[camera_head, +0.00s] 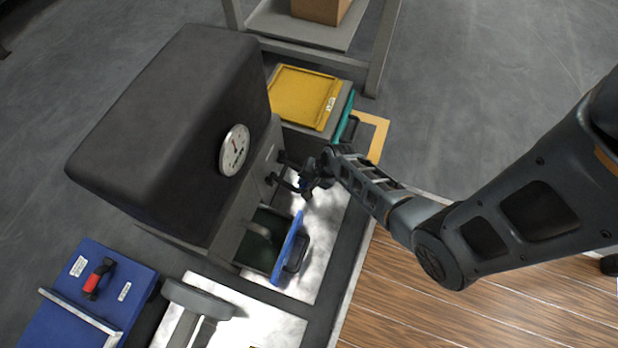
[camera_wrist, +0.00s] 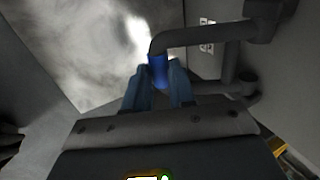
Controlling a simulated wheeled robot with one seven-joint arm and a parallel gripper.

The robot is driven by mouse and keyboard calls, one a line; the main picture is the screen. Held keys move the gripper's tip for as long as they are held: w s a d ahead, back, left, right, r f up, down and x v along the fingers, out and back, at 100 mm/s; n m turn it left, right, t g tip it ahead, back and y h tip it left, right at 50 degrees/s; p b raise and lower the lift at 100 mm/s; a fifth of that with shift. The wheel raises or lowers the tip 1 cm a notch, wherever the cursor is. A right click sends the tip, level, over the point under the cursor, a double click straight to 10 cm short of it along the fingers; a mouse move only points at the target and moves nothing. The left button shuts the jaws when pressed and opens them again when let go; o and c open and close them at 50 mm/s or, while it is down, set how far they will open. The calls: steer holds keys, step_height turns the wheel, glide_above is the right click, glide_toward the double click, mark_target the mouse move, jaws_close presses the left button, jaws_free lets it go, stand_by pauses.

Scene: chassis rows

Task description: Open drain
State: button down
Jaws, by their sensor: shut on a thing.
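A dark bent lever with a blue end (camera_wrist: 158,70) shows in the wrist view, coming from a dark fitting on a grey panel at the right. My gripper (camera_wrist: 157,88) is shut on the blue end, one fingertip on each side of it. In the head view my gripper (camera_head: 306,187) is at the front of the dark machine (camera_head: 175,130), below and right of its round gauge (camera_head: 234,150). Dark handles (camera_head: 277,180) stick out of the grey front panel there. The fingertips and the lever's grip are too small to make out in the head view.
A blue door (camera_head: 289,248) stands open below my gripper, in front of an opening. A yellow-topped box (camera_head: 303,97) with a teal front stands behind. A blue panel (camera_head: 85,290) with a red handle lies at the lower left. Wooden floor (camera_head: 450,315) is clear at the right.

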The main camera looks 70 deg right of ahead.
steer(key=shift+s+f, duration=0.8)
steer(key=shift+f, duration=0.3)
steer(key=c, duration=1)
jaws_free()
steer(key=shift+a, duration=0.1)
steer(key=shift+o, duration=0.2)
steer(key=shift+w, duration=0.1)
steer(key=shift+w+r, duration=0.1)
